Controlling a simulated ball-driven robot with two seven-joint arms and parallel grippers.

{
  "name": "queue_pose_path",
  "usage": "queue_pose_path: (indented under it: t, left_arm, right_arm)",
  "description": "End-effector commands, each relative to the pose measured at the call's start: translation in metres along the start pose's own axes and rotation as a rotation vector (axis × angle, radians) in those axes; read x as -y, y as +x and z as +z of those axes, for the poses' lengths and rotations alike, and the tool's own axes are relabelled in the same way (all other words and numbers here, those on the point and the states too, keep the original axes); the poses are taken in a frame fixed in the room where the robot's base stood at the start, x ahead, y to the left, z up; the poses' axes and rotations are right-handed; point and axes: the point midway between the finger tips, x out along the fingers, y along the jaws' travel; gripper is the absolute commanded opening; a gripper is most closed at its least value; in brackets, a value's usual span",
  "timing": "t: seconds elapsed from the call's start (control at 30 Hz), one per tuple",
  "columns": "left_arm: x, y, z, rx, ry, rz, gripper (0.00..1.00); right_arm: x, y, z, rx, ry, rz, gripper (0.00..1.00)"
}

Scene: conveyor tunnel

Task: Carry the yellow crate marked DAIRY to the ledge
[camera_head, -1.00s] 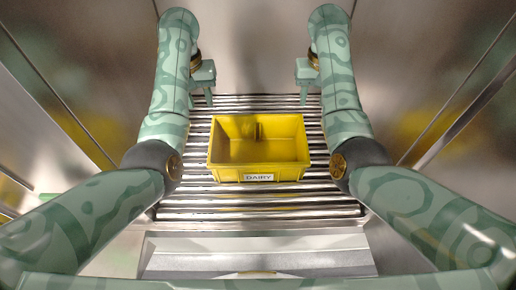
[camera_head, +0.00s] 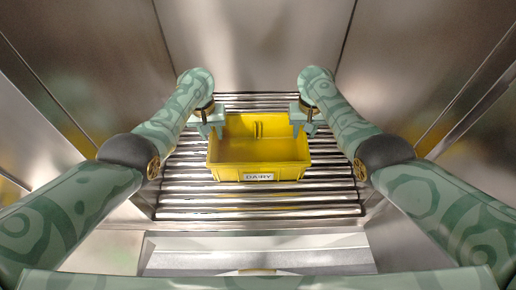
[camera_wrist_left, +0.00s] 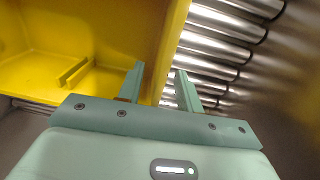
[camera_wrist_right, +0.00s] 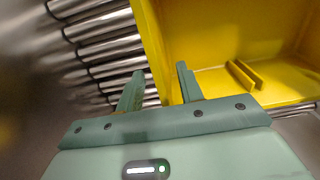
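The yellow crate (camera_head: 258,172) marked DAIRY sits on the conveyor rollers, its label facing me, and looks empty. My left gripper (camera_head: 211,133) is at the crate's left wall. In the left wrist view the open fingers (camera_wrist_left: 160,88) straddle that wall (camera_wrist_left: 168,50), one inside and one outside. My right gripper (camera_head: 306,131) is at the right wall. In the right wrist view its open fingers (camera_wrist_right: 158,88) straddle that wall (camera_wrist_right: 150,45) too. Gaps show beside the walls. I cannot tell which surface is the ledge.
Metal rollers (camera_head: 258,211) run under and in front of the crate. A pale metal surface (camera_head: 200,256) lies nearer me, below the rollers. Brushed metal walls stand close at left and right, and a back panel (camera_head: 258,45) closes the far side.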

Motion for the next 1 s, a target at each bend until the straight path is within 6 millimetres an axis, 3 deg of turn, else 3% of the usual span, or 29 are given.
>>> queue_pose_path:
  t: [0.2, 0.53, 0.67, 0.7, 1.0]
  left_arm:
    - [0.0017, 0.0113, 0.0008, -0.001, -0.001, -0.003, 0.35]
    - [0.0018, 0.0125, 0.0007, -0.002, -0.002, -0.003, 0.35]
    - [0.0017, 0.0125, 0.0007, -0.002, -0.002, -0.003, 0.02]
    - [0.0017, 0.0125, 0.0007, -0.002, -0.002, -0.003, 0.00]
    - [0.0014, 0.0117, 0.0004, -0.003, -0.002, -0.002, 0.00]
  right_arm:
    - [-0.0013, 0.0111, 0.0004, -0.001, 0.001, 0.002, 0.37]
    - [-0.0013, 0.0126, 0.0005, -0.002, 0.002, 0.002, 0.37]
    - [-0.0013, 0.0126, 0.0005, -0.001, 0.002, 0.002, 0.04]
    - [-0.0013, 0.0126, 0.0005, -0.001, 0.002, 0.002, 0.00]
    - [-0.0014, 0.0118, 0.0002, -0.002, 0.002, 0.002, 0.00]
